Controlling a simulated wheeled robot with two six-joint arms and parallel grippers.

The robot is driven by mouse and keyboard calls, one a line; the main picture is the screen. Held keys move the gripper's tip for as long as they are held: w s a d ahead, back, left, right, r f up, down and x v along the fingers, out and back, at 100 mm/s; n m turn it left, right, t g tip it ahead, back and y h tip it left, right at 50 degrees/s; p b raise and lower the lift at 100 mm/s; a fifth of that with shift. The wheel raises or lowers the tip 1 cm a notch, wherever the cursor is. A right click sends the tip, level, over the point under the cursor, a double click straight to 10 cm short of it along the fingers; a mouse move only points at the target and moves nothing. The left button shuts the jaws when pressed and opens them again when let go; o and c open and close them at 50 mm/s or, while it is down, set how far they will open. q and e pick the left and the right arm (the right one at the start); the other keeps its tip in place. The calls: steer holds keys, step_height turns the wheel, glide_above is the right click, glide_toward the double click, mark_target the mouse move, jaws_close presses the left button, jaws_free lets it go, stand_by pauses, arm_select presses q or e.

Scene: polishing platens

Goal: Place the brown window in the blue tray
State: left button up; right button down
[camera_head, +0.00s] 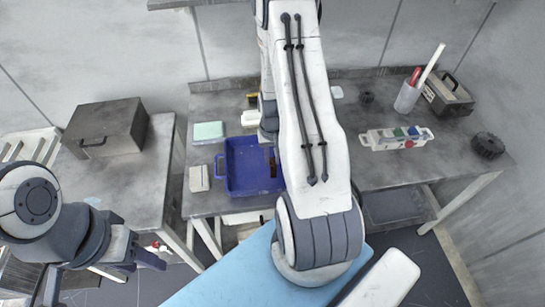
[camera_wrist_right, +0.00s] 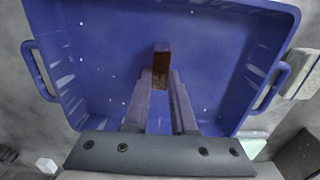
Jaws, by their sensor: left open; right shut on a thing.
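The blue tray (camera_head: 240,178) lies on the grey bench, left of my right arm, in the head view. It fills most of the right wrist view (camera_wrist_right: 105,55). The brown window (camera_wrist_right: 162,62) is a small brown block between the fingertips of my right gripper (camera_wrist_right: 160,85), which is shut on it over the tray's inside. Whether it touches the tray floor I cannot tell. In the head view only a brown sliver shows beside my right arm, which covers the tray's right part. My left gripper (camera_head: 148,262) is open and empty at lower left, away from the tray.
A green-white box (camera_head: 208,131) and a small white block (camera_head: 199,178) lie left of the tray. A rack with coloured items (camera_head: 396,138), a grey cup with tools (camera_head: 407,97) and a dark knob (camera_head: 488,146) stand to the right. A grey case (camera_head: 105,128) sits on the left table.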

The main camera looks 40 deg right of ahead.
steer(key=shift+f, duration=0.2)
steer(key=c, duration=0.7)
jaws_free()
steer(key=shift+c, duration=0.2)
step_height(320, 180, up, 12)
steer(key=w+a+r+n, duration=0.1)
steer(key=a+r+n, duration=0.25)
steer(key=a, duration=0.65)
steer(key=s+a+r+n, duration=0.2)
steer(key=a, duration=0.4)
steer(key=s+a+r+n, duration=0.2)
steer(key=a+r, duration=0.1)
steer(key=a, duration=0.2)
steer(key=s+a+r+n+y, duration=0.1)
steer(key=s+a+r+n, duration=0.2)
steer(key=s+a+n, duration=0.3)
steer(key=s+a+b, duration=0.1)
steer(key=s+a, duration=0.3)
steer(key=s, duration=0.3)
steer(key=shift+s+r, duration=0.15)
